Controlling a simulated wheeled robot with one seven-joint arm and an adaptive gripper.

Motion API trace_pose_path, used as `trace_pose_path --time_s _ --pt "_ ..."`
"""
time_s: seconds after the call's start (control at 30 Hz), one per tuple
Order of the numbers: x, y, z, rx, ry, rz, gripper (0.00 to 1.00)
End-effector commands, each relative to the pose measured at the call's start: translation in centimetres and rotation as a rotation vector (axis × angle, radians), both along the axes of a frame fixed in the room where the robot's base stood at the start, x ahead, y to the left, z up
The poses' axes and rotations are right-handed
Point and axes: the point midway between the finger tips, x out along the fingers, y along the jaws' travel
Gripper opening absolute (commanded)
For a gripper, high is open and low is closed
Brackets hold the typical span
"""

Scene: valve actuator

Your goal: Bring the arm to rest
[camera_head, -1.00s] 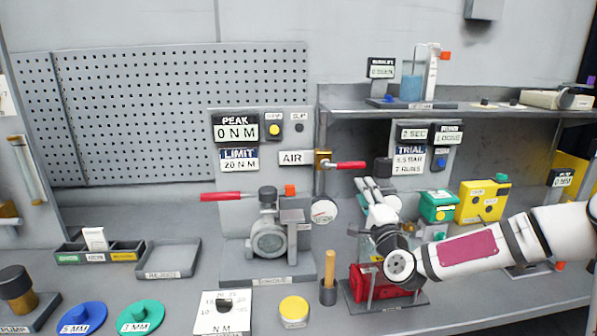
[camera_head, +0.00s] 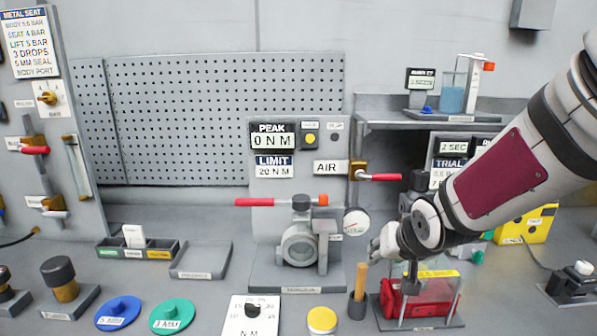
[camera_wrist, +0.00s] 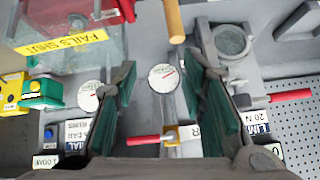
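My gripper (camera_head: 382,245) hangs in the head view at the end of my white arm, above the bench just left of the red actuator box. In the wrist view my gripper (camera_wrist: 158,72) has its two green-padded fingers spread apart with nothing between them. A round gauge (camera_wrist: 163,78) shows in the gap, below the fingers and not held. The red actuator box (camera_head: 415,300) stands in a clear housing with a yellow label (camera_wrist: 62,42) reading "FAILS SHUT". My wrist hides part of the bench behind it in the head view.
A wooden handle (camera_head: 361,281) stands upright close to my gripper. The valve (camera_head: 299,244) with its red lever is to the left, and a red-handled air valve (camera_head: 378,177) is above. A shelf (camera_head: 400,124) overhangs at the back. The pegboard area is clear.

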Motion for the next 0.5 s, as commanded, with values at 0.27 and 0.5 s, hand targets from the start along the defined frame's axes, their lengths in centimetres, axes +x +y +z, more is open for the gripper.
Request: trace_pose_path --time_s 0.27,0.5 --pt "-9.3 -1.5 5.5 -0.165 0.109 -0.006 0.38" --pt "-18.6 -1.7 8.4 -0.174 0.201 0.021 0.38"
